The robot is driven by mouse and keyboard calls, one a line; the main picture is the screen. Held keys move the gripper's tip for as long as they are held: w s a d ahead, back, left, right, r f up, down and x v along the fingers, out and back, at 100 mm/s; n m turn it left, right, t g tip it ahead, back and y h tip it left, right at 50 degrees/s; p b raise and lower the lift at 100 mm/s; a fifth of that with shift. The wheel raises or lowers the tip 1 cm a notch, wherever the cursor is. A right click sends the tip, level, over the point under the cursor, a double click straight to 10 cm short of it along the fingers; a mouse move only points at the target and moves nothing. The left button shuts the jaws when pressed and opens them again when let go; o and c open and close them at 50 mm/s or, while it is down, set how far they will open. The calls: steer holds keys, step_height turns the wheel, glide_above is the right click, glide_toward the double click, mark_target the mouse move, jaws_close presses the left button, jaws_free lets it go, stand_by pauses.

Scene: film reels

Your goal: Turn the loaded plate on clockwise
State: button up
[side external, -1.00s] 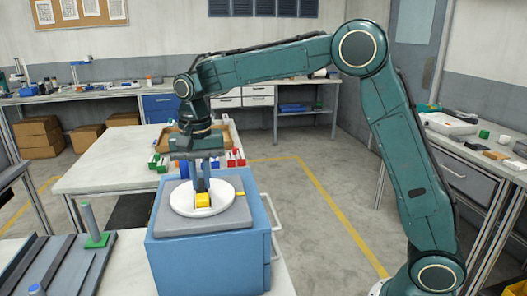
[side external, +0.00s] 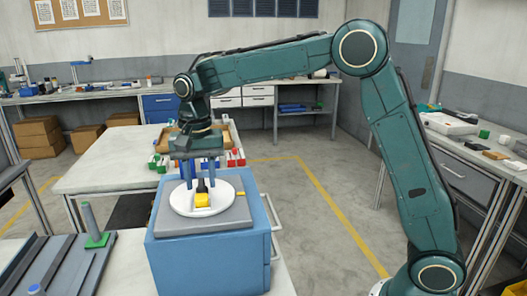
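A round white plate (side external: 226,204) lies on a grey slab (side external: 240,218) on top of a blue cabinet (side external: 206,265). A yellow block (side external: 202,200) sits near the plate's middle, with a short dark upright piece (side external: 201,185) just behind it. My gripper (side external: 200,178) points down above the plate. Its two blue fingers are spread apart, one on each side of the dark piece, with nothing visibly held. I cannot tell whether the fingertips touch the plate.
A small yellow piece (side external: 240,194) lies at the slab's right edge. A dark grey fixture with a green-based post (side external: 96,240) stands at left. Behind are a white table (side external: 100,172) and a wooden tray (side external: 226,137) with coloured parts. Floor to the right is clear.

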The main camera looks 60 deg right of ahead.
mark_target(202, 183)
step_height(202, 183, up, 14)
stand_by(0.9)
steer(key=shift+s, duration=0.1)
steer(key=s+d+n+t, duration=0.3)
steer(key=s+d+n, duration=0.1)
steer(key=s, duration=1.1)
steer(key=s+d+f+n+t, duration=0.2)
steer(key=s+f+n, duration=0.3)
steer(key=s+f, duration=0.5)
steer(key=s, duration=0.4)
steer(key=shift+s+d+f+t, duration=0.15)
steer(key=shift+d+f+t, duration=0.05)
steer(key=shift+d+t, duration=0.1)
